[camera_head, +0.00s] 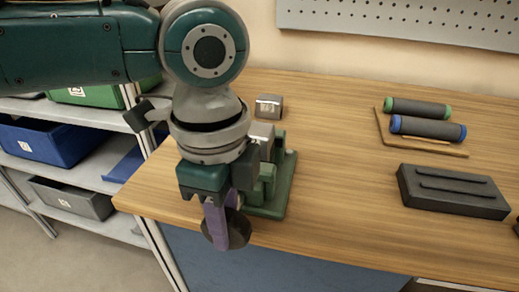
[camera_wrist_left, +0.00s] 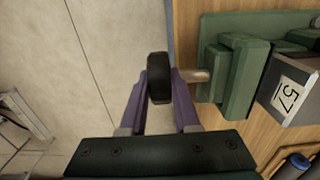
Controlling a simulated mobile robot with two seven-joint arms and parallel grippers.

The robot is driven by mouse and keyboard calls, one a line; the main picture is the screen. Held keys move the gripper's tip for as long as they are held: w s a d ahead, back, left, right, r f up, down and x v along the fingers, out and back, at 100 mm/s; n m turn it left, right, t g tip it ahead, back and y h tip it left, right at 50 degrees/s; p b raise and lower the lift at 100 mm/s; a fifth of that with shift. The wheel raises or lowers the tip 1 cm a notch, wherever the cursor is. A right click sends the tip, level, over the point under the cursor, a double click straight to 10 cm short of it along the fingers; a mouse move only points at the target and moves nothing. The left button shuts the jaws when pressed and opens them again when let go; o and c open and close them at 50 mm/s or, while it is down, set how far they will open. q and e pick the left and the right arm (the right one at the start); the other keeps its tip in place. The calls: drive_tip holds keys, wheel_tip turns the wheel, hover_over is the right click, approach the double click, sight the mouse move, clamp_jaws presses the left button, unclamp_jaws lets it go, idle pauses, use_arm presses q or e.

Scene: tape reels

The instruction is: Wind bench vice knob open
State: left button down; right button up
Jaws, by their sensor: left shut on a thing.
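The green bench vice (camera_head: 283,190) stands at the front edge of the wooden bench, partly hidden behind my left arm. Its dark round knob (camera_head: 239,230) sticks out past the bench edge. In the left wrist view the knob (camera_wrist_left: 158,70) shows edge-on, on a short metal shaft (camera_wrist_left: 193,76) that runs to the green vice body (camera_wrist_left: 243,75). My left gripper (camera_head: 222,222) has purple fingers and is shut on the knob, one finger on each side. My right gripper is not in view.
A grey block with a label (camera_wrist_left: 290,92) is at the vice. Another metal block (camera_head: 269,106) lies behind. Green- and blue-ended rollers (camera_head: 418,108) on a wooden tray and a dark slotted block (camera_head: 453,191) lie to the right. Shelves with bins (camera_head: 52,142) stand at left.

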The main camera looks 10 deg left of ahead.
use_arm(q)
drive_tip(key=shift+s+a+r+h+p, duration=0.15)
drive_tip(key=shift+r+h+p, duration=0.15)
drive_tip(key=shift+p, duration=0.55)
drive_tip(key=shift+f+h+p, duration=0.25)
drive_tip(key=shift+h+p, duration=0.05)
drive_tip(key=shift+h, duration=0.2)
drive_tip(key=c, duration=0.6)
unclamp_jaws()
drive_tip(key=shift+c, duration=0.2)
